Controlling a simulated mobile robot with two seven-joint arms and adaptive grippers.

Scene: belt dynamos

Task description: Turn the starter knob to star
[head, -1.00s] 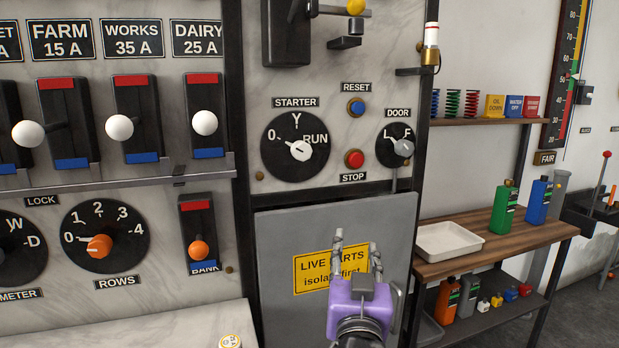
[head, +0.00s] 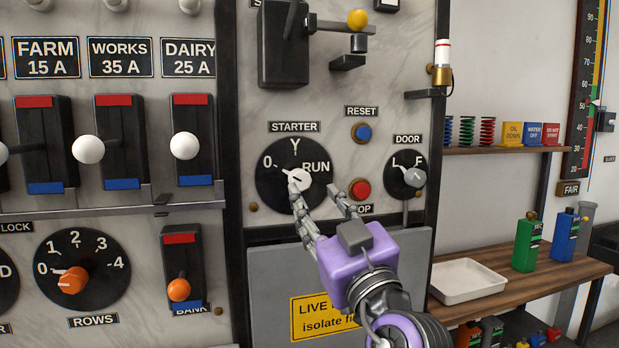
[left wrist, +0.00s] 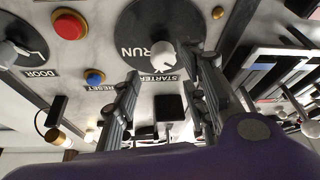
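The starter knob (head: 299,179) is a white knob on a black round dial (head: 270,190) marked 0, Y and RUN, under a STARTER label. A finger partly covers it in the head view, and I cannot tell for sure which mark it points to. My left gripper (head: 317,191), purple with grey fingers, is open just in front of and below the dial. One fingertip overlaps the knob in the head view; the other is to its right. In the left wrist view the knob (left wrist: 163,56) shows between the spread fingers, beyond their tips. My right gripper is not in view.
The red STOP button (head: 360,189) is close right of the fingers, with the blue RESET button (head: 362,132) above it. The DOOR knob (head: 412,177) is farther right. A lever with a yellow ball (head: 357,18) sticks out above. Breaker switches (head: 192,140) stand left.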

